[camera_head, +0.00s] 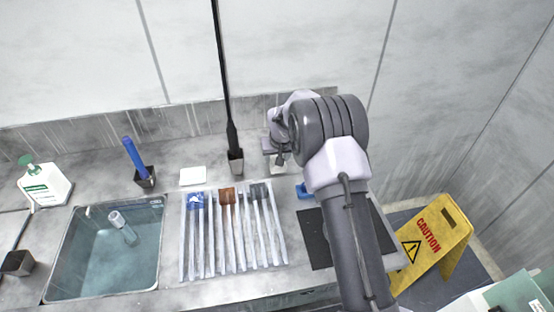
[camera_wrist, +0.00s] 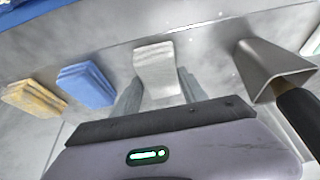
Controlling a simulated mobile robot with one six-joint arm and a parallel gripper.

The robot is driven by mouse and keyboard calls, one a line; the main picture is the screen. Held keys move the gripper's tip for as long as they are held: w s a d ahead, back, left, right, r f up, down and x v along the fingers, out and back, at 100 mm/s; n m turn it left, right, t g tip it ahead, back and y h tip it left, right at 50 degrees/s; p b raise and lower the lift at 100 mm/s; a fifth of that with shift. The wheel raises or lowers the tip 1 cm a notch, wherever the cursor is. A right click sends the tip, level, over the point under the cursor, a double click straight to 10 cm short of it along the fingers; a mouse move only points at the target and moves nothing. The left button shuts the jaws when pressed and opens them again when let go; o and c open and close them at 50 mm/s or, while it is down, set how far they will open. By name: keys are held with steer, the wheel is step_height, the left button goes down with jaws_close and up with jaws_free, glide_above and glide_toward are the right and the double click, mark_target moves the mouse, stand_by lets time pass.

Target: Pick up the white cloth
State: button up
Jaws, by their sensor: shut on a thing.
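The white cloth (camera_wrist: 155,68) is a folded, off-white piece between the two fingers of my gripper (camera_wrist: 160,92) in the wrist view. My gripper is shut on it; its near end is partly hidden by the gripper body. The cloth is at or close above the counter; I cannot tell whether it touches. In the head view my gripper (camera_head: 280,161) is over the back of the counter, right of the black-handled tool's holder, and the arm hides most of what is there.
A folded blue cloth (camera_wrist: 86,85) and a yellow cloth (camera_wrist: 34,98) lie left of the gripper in the wrist view. A metal holder (camera_wrist: 262,68) with a black handle stands close on the right. The head view shows a ribbed tray (camera_head: 183,262) and a sink (camera_head: 100,260).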

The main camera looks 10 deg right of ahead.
step_height(320, 180, up, 4)
steer(key=shift+f+p, duration=0.15)
steer(key=shift+p, duration=0.5)
steer(key=s, duration=0.5)
steer(key=s+p, duration=0.1)
steer(key=s, duration=0.4)
steer(key=s+r, duration=0.1)
steer(key=s, duration=0.5)
steer(key=shift+d, duration=0.25)
